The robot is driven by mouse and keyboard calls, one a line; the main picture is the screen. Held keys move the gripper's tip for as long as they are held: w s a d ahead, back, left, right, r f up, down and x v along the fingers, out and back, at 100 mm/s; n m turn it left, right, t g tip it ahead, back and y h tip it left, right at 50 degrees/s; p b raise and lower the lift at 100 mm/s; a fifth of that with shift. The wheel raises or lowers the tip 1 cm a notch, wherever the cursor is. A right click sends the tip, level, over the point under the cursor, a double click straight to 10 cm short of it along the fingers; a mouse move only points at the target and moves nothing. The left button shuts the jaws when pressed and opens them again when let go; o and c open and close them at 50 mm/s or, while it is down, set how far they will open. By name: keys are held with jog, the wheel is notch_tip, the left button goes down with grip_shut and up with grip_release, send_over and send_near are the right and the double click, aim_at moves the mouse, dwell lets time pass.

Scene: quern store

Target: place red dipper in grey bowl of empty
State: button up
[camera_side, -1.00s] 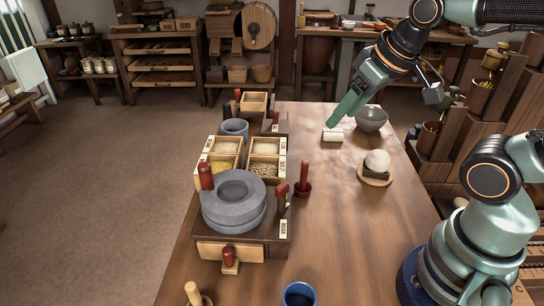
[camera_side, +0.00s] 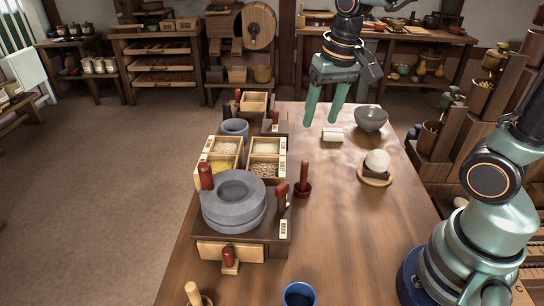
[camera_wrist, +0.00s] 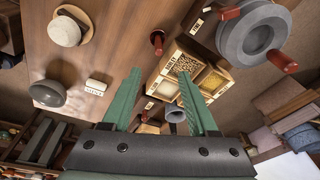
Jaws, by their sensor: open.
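A red dipper (camera_side: 303,176) stands upright on the table, right of the grain boxes, its lower end in a dark red cup-like base; it also shows in the wrist view (camera_wrist: 157,40). The grey bowl (camera_side: 371,119) is at the far right of the table and looks empty; it is at the left in the wrist view (camera_wrist: 47,93).
A grey stone quern (camera_side: 234,215) with red handles sits on a wooden stand at left. Grain boxes (camera_side: 222,147) and a grey cup (camera_side: 235,127) stand behind it. A pale ball on a round board (camera_side: 375,178) is at right, a blue cup (camera_side: 299,294) in front.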

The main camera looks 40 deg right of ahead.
jog(key=w+f+m, duration=0.1)
jog(key=w+f+m+g, duration=0.1)
jog(key=f, duration=0.1)
jog(key=w+f+g, duration=0.1)
jog(key=f, duration=0.1)
jog(key=shift+w+m, duration=0.35)
jog(key=shift+m, duration=0.05)
jog(key=shift+w+f+g, duration=0.2)
jog(key=shift+f+g, duration=0.1)
jog(key=shift+f, duration=0.3)
send_over(302, 192)
jog(key=f, duration=1.2)
jog(key=shift+w+d, duration=0.2)
jog(key=shift+d, duration=0.05)
jog(key=shift+r, duration=0.1)
grip_shut()
